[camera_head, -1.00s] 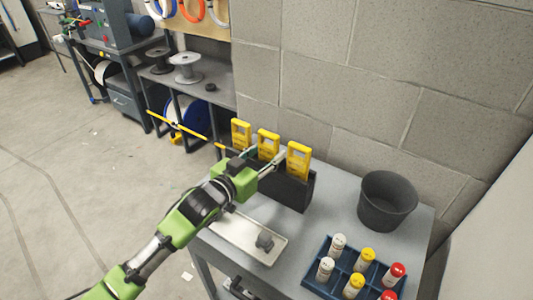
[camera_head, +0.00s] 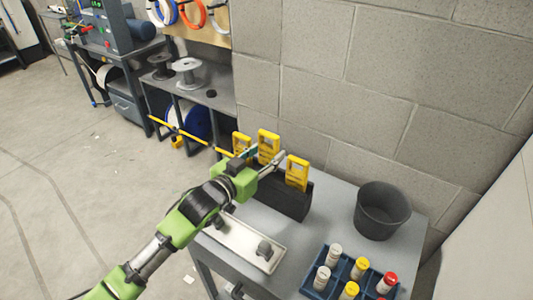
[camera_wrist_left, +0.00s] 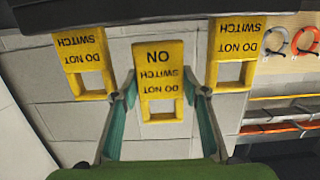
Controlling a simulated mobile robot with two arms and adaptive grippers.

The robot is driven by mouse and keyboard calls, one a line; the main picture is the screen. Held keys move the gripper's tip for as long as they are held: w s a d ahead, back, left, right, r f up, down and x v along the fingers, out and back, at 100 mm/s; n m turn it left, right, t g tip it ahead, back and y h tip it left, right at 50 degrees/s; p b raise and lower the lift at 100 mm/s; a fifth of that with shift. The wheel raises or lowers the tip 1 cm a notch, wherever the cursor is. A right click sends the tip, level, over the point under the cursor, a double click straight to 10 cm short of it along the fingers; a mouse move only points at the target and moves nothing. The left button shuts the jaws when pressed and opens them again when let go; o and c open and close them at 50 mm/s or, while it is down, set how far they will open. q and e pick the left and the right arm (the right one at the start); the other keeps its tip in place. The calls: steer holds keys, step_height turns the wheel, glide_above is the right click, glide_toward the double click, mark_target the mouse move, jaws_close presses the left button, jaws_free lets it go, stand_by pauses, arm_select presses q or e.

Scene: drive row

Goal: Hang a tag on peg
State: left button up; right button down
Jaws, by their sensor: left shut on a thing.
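A yellow tag (camera_head: 268,147) is in the grasp of my left gripper (camera_head: 268,156) above the middle of a black holder (camera_head: 288,199). It sits higher than the left tag (camera_head: 241,144) and the right tag (camera_head: 297,173), which stand upright in the holder. In the left wrist view the held tag (camera_wrist_left: 157,78) is between the two fingers, with its lettering inverted and a square window in it. The other tags (camera_wrist_left: 84,63) and (camera_wrist_left: 233,50) flank it. I cannot make out a peg. My right gripper is not in view.
The table (camera_head: 338,206) carries a dark bucket (camera_head: 382,211), a blue crate (camera_head: 318,293) with white, yellow and red-capped bottles, and a pale tray (camera_head: 237,242) with a small grey block (camera_head: 264,250). A block wall stands close behind. Shelves with spools (camera_head: 187,72) are at upper left.

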arm_select(q)
steer(key=shift+s+a+r+p, duration=0.15)
steer(key=shift+s+a+p, duration=0.2)
steer(key=shift+p, duration=0.15)
steer(key=p+v, duration=0.2)
steer(key=v, duration=0.1)
steer(key=p+v, duration=0.1)
steer(key=shift+s+r, duration=0.1)
steer(key=shift+r, duration=0.2)
steer(key=p+v, duration=0.1)
steer(key=v, duration=0.2)
steer(key=shift+p, duration=0.3)
